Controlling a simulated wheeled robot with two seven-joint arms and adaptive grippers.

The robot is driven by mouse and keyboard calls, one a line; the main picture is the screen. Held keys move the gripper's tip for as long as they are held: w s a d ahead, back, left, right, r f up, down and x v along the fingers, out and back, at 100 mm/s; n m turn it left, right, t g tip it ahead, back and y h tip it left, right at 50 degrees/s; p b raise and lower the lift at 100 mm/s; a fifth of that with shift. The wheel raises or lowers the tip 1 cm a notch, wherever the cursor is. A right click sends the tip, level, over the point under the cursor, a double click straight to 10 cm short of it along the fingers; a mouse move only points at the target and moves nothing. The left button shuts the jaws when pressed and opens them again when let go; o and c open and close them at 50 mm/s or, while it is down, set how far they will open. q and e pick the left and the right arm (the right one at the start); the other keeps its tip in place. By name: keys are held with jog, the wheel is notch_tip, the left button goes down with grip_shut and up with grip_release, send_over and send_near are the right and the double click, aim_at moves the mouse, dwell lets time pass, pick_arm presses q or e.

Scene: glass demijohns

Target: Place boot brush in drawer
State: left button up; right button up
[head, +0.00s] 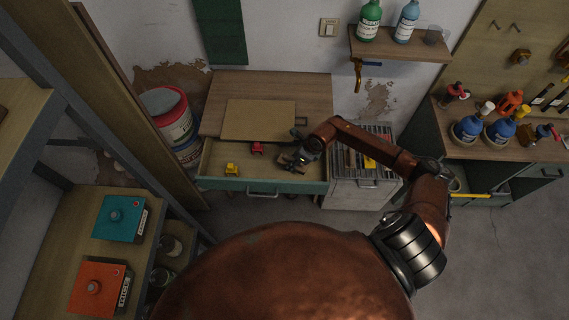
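The drawer (265,187) of the wooden cabinet is pulled open, with a green front and a handle. A small yellow object (231,169) and a small red object (257,148) lie inside it. My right gripper (292,161) is over the right part of the open drawer, pointing down and left. It is small and dark here, and I cannot tell whether its fingers are open or shut. I cannot make out a boot brush; anything at the fingers is too small and dark to tell. My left gripper is not in view.
A flat board (258,120) lies on the cabinet top (300,88). A light-coloured cart (362,190) stands close right of the drawer. Stacked buckets (170,118) stand at the left. A shelf with a teal box (120,217) and an orange box (98,287) is at lower left.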

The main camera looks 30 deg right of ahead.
aim_at(292, 173)
jog(key=shift+f, duration=3.1)
jog(key=shift+f, duration=0.1)
jog(key=o, duration=1.1)
jog(key=v, duration=1.2)
jog(key=shift+a, duration=0.1)
